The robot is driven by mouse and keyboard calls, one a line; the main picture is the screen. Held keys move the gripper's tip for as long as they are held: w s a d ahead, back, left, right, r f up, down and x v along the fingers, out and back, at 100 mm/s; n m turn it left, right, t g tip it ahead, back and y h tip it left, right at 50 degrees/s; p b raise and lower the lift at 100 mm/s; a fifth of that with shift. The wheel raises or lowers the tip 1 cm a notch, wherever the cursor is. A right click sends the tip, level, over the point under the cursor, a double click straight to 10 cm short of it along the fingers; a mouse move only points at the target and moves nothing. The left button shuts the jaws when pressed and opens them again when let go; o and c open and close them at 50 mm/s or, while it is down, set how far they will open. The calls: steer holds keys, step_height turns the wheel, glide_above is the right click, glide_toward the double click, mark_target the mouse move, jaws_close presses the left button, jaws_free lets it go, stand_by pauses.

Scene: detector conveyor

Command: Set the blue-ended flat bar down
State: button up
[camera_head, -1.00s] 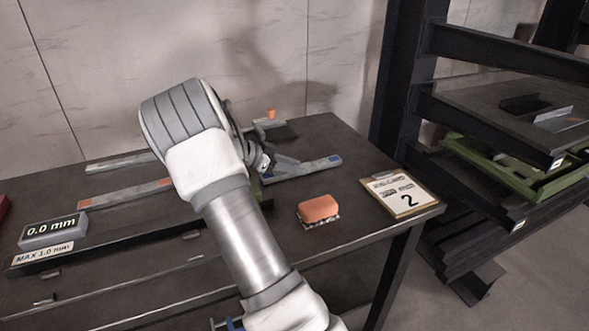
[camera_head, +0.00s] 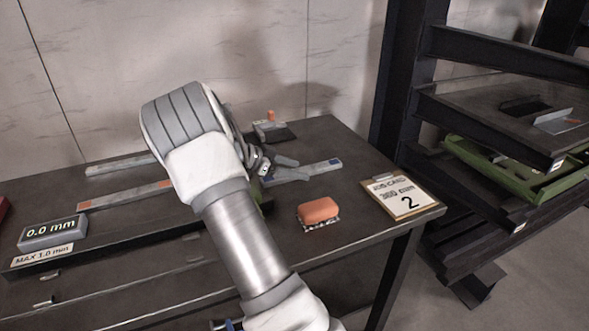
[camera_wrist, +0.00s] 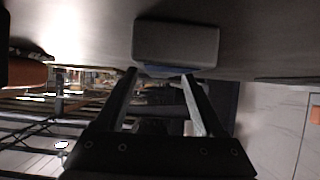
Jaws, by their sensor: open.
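A grey flat bar (camera_head: 308,173) with a blue right end lies on the dark table (camera_head: 340,240), just right of my gripper. My gripper (camera_head: 283,161) is partly hidden behind my arm in the head view; its visible finger is close to the bar's left part. In the wrist view my gripper (camera_wrist: 160,75) is open, its two fingers apart. A grey block-like surface (camera_wrist: 177,42) with a blue strip lies just beyond the fingertips. I cannot tell whether the fingers touch it.
An orange-topped brush (camera_head: 318,210) and a clipboard (camera_head: 402,196) marked 2 lie at the right. A dark rack (camera_head: 480,120) stands to the right.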

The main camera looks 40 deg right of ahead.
steer(key=p+v, duration=0.1)
steer(key=v, duration=1.1)
steer(key=shift+p, duration=0.4)
steer(key=shift+a, duration=0.15)
